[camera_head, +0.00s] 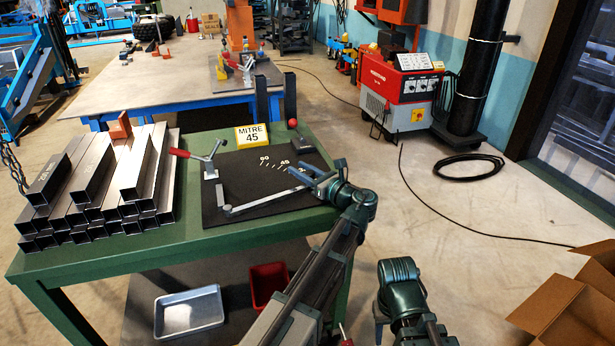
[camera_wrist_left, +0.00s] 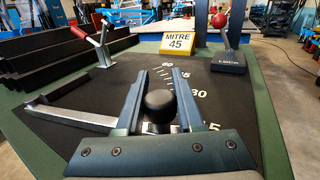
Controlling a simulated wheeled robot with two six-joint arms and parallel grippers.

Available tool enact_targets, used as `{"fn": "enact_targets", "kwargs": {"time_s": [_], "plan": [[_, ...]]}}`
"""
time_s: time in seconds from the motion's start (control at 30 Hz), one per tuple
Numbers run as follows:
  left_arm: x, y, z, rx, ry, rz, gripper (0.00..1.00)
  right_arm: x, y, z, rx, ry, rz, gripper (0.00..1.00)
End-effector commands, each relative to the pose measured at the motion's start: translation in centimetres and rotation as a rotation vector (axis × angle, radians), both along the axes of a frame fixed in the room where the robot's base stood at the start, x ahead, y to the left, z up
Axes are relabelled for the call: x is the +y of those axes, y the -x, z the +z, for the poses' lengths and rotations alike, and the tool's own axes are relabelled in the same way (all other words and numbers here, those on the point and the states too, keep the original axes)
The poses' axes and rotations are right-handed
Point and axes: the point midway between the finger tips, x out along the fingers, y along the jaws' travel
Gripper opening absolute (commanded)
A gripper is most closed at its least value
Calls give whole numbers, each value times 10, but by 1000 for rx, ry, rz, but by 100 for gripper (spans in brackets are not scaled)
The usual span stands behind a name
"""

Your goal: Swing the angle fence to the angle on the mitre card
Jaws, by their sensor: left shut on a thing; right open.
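The angle fence (camera_head: 265,200) is a pale metal bar lying across the black plate (camera_head: 238,172). It also shows in the left wrist view (camera_wrist_left: 80,114). My left gripper (camera_head: 310,178) is shut on the black knob (camera_wrist_left: 160,102) at the fence's right end. White angle marks (camera_wrist_left: 197,93) lie just beyond the fingers; the exact reading is hidden by the gripper. The yellow mitre card (camera_head: 251,136) reads "MITRE 45" and stands behind the plate. My right gripper (camera_head: 380,318) is low near the bottom edge, open, partly hidden by its wrist, away from the bench.
A lock lever with a red ball (camera_head: 293,123) stands at the plate's back right. A red-handled clamp (camera_head: 195,156) stands at its left. Stacked steel tubes (camera_head: 95,190) fill the left of the green bench (camera_head: 160,252). A metal tray (camera_head: 188,311) and red bin (camera_head: 267,285) sit below.

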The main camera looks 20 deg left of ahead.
Motion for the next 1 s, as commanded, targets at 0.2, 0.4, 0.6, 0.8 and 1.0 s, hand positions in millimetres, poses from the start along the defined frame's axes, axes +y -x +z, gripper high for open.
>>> {"fn": "enact_targets", "kwargs": {"time_s": [0.2,0.4,0.6,0.8,1.0], "plan": [[36,-32,0,0,0,190,0,0,0,0,0,0,0,50],[69,-44,0,0,-1,345,0,0,0,0,0,0,0,50],[95,-49,0,0,-1,461,0,0,0,0,0,0,0,50],[111,-50,0,0,-1,535,0,0,0,0,0,0,0,50],[118,-50,0,0,-1,568,0,0,0,0,0,0,0,50]]}}
